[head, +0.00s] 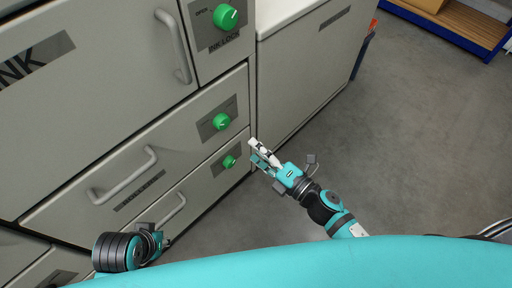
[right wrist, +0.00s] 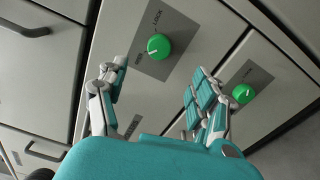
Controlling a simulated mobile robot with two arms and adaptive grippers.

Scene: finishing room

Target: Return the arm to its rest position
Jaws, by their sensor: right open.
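My right arm reaches forward in the head view. Its right gripper (head: 263,156) is in front of the lower part of the grey cabinet, close to the lowest green knob (head: 229,161). In the right wrist view the right gripper (right wrist: 157,100) has its fingers spread apart with nothing between them. One green knob (right wrist: 159,46) shows beyond the gap, and another green knob (right wrist: 243,93) shows beyond the right finger. I cannot tell whether a finger touches the panel. My left arm (head: 125,249) shows at the lower left of the head view; its fingertips are not clearly visible.
The cabinet has drawers with bar handles (head: 124,177) and a top green knob (head: 226,17) on a lock plate. A lower grey cabinet (head: 310,66) stands beside it. Open grey floor (head: 420,130) lies to the right. A blue-framed shelf (head: 455,38) stands at the back right.

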